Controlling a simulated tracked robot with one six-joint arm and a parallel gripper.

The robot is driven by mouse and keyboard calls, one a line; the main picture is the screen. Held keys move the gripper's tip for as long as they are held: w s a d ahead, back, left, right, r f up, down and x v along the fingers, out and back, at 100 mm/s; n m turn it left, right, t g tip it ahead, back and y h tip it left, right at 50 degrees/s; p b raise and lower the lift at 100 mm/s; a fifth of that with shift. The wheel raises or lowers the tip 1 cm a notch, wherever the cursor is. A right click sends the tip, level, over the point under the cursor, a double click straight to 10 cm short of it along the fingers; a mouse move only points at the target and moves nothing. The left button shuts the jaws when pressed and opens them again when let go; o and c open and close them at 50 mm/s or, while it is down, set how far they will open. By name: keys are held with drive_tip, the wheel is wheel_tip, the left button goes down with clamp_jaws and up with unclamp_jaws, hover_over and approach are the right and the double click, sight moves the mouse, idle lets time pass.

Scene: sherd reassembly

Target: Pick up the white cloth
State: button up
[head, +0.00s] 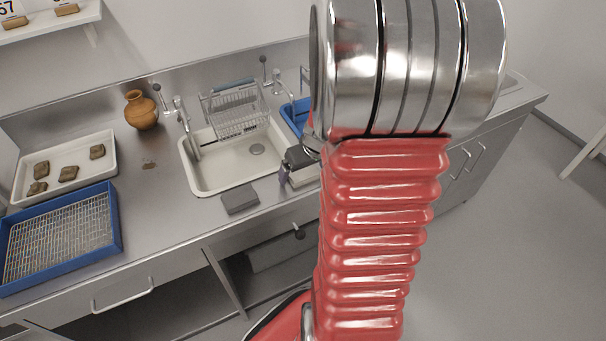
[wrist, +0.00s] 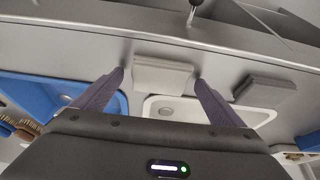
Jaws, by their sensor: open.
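The white cloth (wrist: 162,78), a folded pale pad, lies on the steel counter beside the sink edge in the wrist view. My gripper (wrist: 160,73) is open, with one purple finger towards each side of the cloth. I cannot tell how high the fingertips are above the counter. In the head view my gripper (head: 285,174) is partly hidden behind my arm, over the counter right of the sink, and a pale edge of the cloth (head: 305,177) shows beside it.
A grey folded pad (head: 240,198) lies in front of the white sink (head: 200,185). A blue basin (head: 292,118) and a dish rack (head: 238,112) are behind. A tray of sherds (head: 52,160), a blue mesh tray (head: 118,235) and a clay jar (head: 141,112) stand left.

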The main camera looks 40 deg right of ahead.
sight(304, 173)
idle(0.4)
drive_tip(key=c, duration=1.1)
drive_tip(key=shift+r, duration=0.1)
drive_tip(key=shift+c, duration=0.2)
wheel_tip(304, 173, up, 10)
idle(0.4)
